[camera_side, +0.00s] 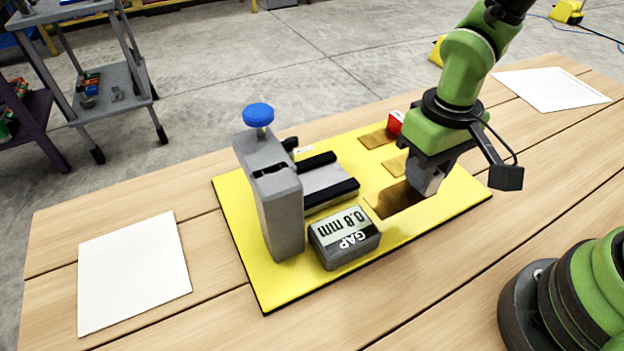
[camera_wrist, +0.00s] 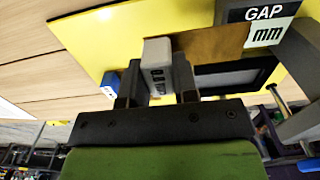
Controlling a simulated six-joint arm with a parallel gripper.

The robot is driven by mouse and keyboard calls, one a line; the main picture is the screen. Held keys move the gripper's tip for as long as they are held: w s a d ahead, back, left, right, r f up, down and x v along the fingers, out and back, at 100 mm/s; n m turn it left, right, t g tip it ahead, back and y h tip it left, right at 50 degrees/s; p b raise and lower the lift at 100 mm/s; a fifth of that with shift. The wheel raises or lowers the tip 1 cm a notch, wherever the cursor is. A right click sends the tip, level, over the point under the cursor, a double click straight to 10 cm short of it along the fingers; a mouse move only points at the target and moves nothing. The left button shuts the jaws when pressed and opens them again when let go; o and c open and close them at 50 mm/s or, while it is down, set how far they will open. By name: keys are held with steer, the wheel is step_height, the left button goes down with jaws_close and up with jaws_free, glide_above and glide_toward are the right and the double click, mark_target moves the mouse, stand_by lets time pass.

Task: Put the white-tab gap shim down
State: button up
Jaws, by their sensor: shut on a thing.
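My gripper (camera_side: 424,186) is at the right part of the yellow board and is shut on the white-tab gap shim. In the wrist view the shim's pale tab (camera_wrist: 157,52), with small dark marks, sits between the two fingers. The fingers hide most of the shim in the side view. The gripper is low at the right end of the front brown recess (camera_side: 396,200). I cannot tell whether the shim touches the board.
The yellow board (camera_side: 290,287) carries a grey clamp (camera_side: 275,200) with a blue knob, dark rails and a gap display (camera_side: 345,238) reading 0.8 mm. A red-tab piece (camera_side: 396,122) stands behind my gripper. White sheets lie left (camera_side: 132,272) and far right (camera_side: 550,90).

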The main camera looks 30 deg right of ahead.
steer(key=s+a+f, duration=0.2)
steer(key=s+a, duration=0.3)
steer(key=a, duration=0.3)
glide_above(328, 176)
steer(key=shift+f, duration=1.7)
steer(key=shift+f, duration=0.1)
steer(key=o, duration=1)
